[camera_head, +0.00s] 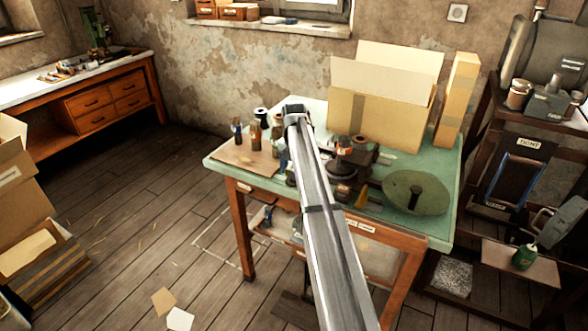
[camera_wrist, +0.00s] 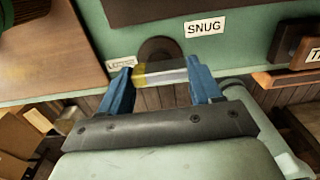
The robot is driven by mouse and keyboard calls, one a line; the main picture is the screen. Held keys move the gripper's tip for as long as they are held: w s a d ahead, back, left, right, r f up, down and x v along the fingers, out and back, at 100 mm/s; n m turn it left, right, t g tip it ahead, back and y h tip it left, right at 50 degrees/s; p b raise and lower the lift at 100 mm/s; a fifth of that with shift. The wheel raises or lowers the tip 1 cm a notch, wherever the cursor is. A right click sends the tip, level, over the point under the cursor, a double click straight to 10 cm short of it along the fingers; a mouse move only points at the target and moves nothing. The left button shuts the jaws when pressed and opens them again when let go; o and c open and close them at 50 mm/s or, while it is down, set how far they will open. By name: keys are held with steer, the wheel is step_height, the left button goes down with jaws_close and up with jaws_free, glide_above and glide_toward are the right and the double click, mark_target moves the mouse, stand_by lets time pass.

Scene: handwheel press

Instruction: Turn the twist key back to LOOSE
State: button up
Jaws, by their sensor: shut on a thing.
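In the wrist view, my gripper (camera_wrist: 161,72) has two blue fingers shut on a pale bar with a yellow left end, which I take to be the twist key (camera_wrist: 165,76). The bar spans between the fingers. A dark round disc (camera_wrist: 158,50) shows behind it. The LOOSE label (camera_wrist: 122,63) is close to the left finger and the yellow end, partly hidden. The SNUG label (camera_wrist: 205,28) is up and right of the key. A label cut off at the right edge begins with T (camera_wrist: 314,57). In the head view my arm hides the key and gripper.
The green-topped table (camera_head: 235,143) carries a dark press (camera_head: 345,170), a round green disc (camera_head: 417,192), an open cardboard box (camera_head: 385,115) and several small bottles (camera_head: 256,134) on a brown board. A crowded shelf unit (camera_head: 515,170) stands close at the right. The floor at left is mostly clear.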

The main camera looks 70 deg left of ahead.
steer(key=o, duration=1.1)
steer(key=shift+c, duration=0.2)
step_height(320, 180, up, 14)
steer(key=shift+w+f, duration=0.1)
stand_by(0.5)
